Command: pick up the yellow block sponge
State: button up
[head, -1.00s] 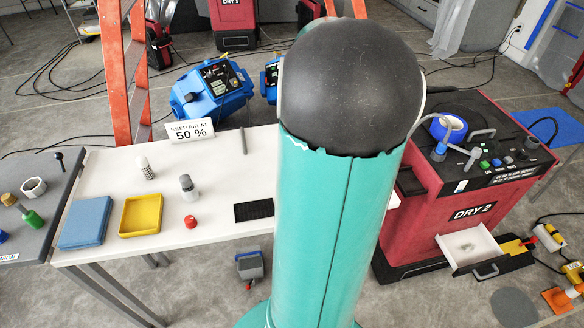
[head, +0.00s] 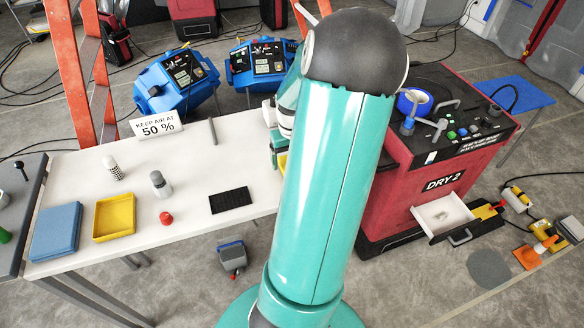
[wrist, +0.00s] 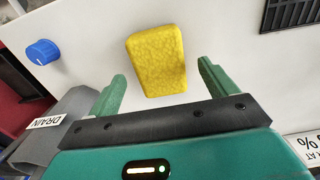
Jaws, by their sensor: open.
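The yellow block sponge (wrist: 157,58) lies flat on the white table in the wrist view, with a mottled surface and rounded corners. My gripper (wrist: 160,72) is open and empty, its two green fingers spread wide. The sponge's near end shows between the fingertips, with a gap on each side; most of it extends beyond them. I cannot tell how high the fingers are above the table. In the head view only a yellow sliver of the sponge (head: 282,162) shows beside my arm, which hides the rest and most of the gripper.
The white table (head: 190,150) holds a black mat (head: 230,199), a yellow tray (head: 114,234), a blue block (head: 56,231) and a 50 % sign (head: 156,125). A red DRY 2 machine (head: 405,200) stands right.

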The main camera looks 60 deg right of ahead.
notch_tip(320, 180, down, 3)
jog(key=shift+r, duration=0.1)
jog(key=c, duration=1.1)
jog(key=shift+o, duration=0.2)
jog(key=shift+r, duration=0.15)
jog(key=shift+r, duration=0.5)
jog(key=s+d+r, duration=0.2)
jog(key=s+r, duration=0.9)
jog(key=s, duration=0.2)
jog(key=shift+s+r, duration=0.4)
